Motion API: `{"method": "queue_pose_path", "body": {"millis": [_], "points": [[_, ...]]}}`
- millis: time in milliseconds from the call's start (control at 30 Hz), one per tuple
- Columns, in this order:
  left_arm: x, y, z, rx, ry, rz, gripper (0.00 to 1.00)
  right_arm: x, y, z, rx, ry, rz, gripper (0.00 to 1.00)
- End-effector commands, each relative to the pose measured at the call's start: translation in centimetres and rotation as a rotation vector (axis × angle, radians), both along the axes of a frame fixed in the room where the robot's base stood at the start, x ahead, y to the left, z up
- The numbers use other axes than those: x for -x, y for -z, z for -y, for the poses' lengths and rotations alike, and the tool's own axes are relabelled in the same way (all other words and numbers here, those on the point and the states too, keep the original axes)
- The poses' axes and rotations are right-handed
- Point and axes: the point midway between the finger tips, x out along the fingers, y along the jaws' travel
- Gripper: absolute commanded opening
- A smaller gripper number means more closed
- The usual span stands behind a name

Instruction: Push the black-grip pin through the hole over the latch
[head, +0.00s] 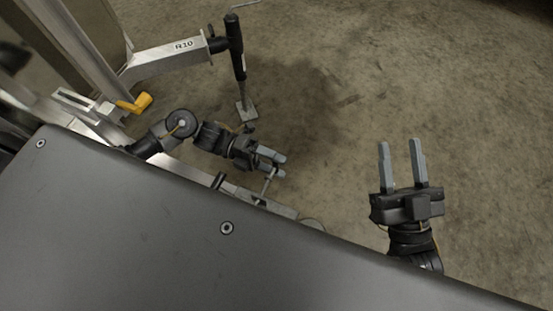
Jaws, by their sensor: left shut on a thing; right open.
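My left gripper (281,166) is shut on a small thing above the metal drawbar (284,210). A thin grey metal shaft (267,185) shows just below its fingers and looks like part of the pin. The black grip is not clearly visible, so I cannot tell how the pin sits in the fingers. A short dark upright piece (219,181) stands on the drawbar to the left of the gripper. I cannot make out the latch or its hole at this size. My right gripper (400,146) is open and empty over bare floor at the right.
An aluminium trailer arm marked R10 (170,60) carries a black jack post (236,48) with a foot plate (246,112) behind my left gripper. A yellow handle (140,103) sits on the frame at left. Concrete floor (400,70) lies clear at right.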

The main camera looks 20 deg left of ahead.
Motion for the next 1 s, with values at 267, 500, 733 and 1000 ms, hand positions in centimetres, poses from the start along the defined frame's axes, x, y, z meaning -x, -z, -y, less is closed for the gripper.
{"method": "queue_pose_path", "body": {"millis": [267,500,733,1000], "points": [[0.7,-0.1,0.0,0.000,0.000,0.000,0.47,0.0,-0.2,0.0,0.000,0.000,0.000,0.41],[1.3,-0.1,-0.1,0.001,0.000,0.000,0.47,0.0,-0.4,-0.2,0.000,0.000,0.000,0.41],[1.9,-0.1,-0.1,0.001,0.000,0.000,0.47,0.0,-0.6,-0.2,0.000,0.000,0.000,0.41],[2.6,0.0,-0.1,0.000,0.000,-0.001,0.47,0.0,-0.7,-0.2,0.000,0.000,0.000,0.41]]}}
